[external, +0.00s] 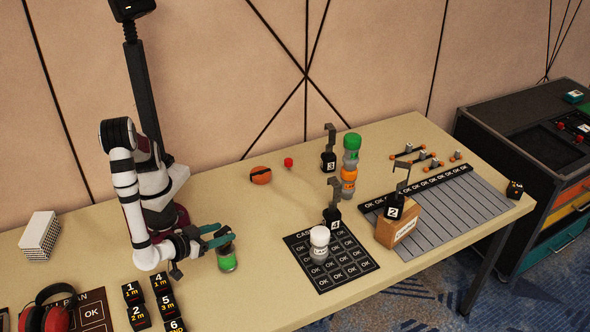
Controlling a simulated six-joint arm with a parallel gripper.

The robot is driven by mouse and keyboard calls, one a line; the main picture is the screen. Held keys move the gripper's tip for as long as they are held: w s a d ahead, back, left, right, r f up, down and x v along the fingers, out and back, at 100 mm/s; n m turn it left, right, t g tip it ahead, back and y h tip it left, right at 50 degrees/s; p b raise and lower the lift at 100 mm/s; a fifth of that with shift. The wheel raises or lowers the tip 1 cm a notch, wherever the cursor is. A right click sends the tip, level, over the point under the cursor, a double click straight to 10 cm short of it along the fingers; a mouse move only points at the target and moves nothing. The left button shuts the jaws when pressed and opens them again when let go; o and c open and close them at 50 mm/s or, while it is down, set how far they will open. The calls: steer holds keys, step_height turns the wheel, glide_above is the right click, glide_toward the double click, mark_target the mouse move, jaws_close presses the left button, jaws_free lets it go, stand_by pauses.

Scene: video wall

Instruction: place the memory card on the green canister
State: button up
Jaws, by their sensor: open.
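A small green canister (227,260) stands upright on the table, left of the middle. My gripper (216,237) is open, its teal fingers at the canister's top; I cannot tell whether they touch it or whether anything lies between them. The fingers partly hide the canister's top. Another green canister-like piece (352,142) tops a stack with grey and orange parts farther back. I cannot make out a memory card for certain; it may be hidden or too small to tell.
A wooden block (399,226) and striped board (455,215) lie right. Black numbered blocks (138,316) and red earmuffs (48,314) are front left. The table behind my gripper is mostly clear.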

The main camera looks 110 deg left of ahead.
steer(key=v, duration=0.7)
steer(key=w+d+r+m+t+h, duration=0.3)
steer(key=w+d+r+m+h, duration=0.1)
steer(key=w+h, duration=0.4)
steer(key=w+d+r+m+t+h, duration=0.2)
steer(key=w+d+r+m+h, duration=0.25)
steer(key=w, duration=0.55)
steer(key=s+a+f+m+g+y, duration=0.1)
steer(key=s+a+m+g, duration=0.9)
steer(key=s+a, duration=1.5)
steer(key=s+y, duration=0.1)
steer(key=s, duration=0.1)
steer(key=shift+s, duration=0.25)
steer(key=shift+m, duration=0.25)
